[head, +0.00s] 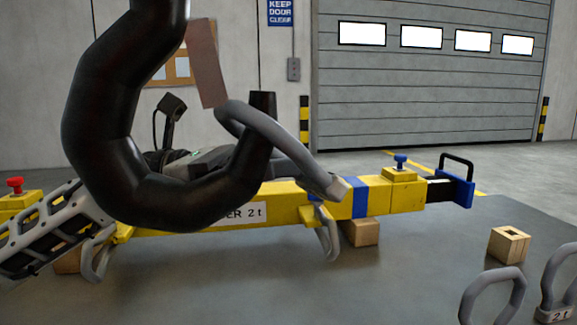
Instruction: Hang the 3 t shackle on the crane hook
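The large black crane hook (150,206) hangs in the left foreground, with a brown latch plate (207,65) at its throat. A grey shackle (290,155) is at the hook's upturned tip. Its bow crosses the tip and its pin end points down to the right; the label there is unreadable. The tip seems to lie inside the bow, but contact is unclear. My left arm comes in from the left, behind the hook. My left gripper (212,158) shows partly through the hook's opening, near the shackle; its fingertips are hidden. My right gripper is out of view.
A yellow spreader beam marked 2 t (285,205) rests on wooden blocks on the dark table (400,270), with grey shackles below it. A loose shackle (490,297), a shackle marked 2 t (548,314) and a wooden block (508,246) stand at the right.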

